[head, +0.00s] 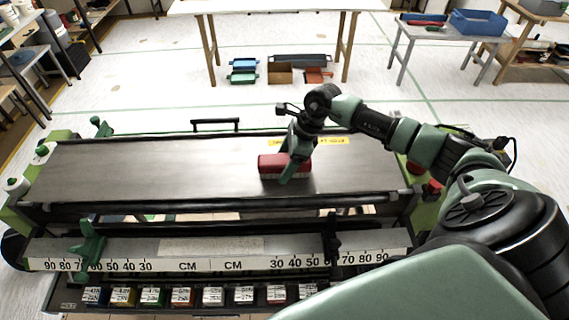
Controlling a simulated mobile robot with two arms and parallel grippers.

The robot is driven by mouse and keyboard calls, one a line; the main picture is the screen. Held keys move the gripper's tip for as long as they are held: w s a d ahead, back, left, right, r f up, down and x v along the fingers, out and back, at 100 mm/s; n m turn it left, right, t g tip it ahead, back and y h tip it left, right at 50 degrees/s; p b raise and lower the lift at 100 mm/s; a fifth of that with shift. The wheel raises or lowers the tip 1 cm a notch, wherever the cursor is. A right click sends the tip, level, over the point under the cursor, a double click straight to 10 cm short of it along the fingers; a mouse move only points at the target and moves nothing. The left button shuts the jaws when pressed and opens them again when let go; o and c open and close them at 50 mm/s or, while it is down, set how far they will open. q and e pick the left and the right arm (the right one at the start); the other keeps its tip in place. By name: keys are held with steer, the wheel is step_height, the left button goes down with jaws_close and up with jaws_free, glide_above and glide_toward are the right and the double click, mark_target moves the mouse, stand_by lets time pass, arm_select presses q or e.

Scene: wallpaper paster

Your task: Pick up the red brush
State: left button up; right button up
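The red brush (270,166) is a small red block-like thing lying on the metal top of the wallpaper paster (120,167), right of its middle. My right gripper (288,176) reaches in from the right and points down at the brush. Its fingers overlap the brush's right half in the head view, and one green finger shows in front of it. Whether the fingers are closed on the brush cannot be told. The brush appears to rest on the metal top. My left gripper is not in view.
The paster has a front ruler (200,265) with green and black clamps (90,243) and a black handle at its back edge. Behind it is open floor, then a white table (270,6) with bins beneath.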

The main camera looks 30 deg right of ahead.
mark_target(285, 159)
steer(key=c, duration=1.4)
steer(key=shift+r, duration=0.1)
steer(key=shift+w+r, duration=0.1)
steer(key=shift+r, duration=0.35)
steer(key=shift+r+b, duration=2.75)
steer(key=shift+r, duration=6.8)
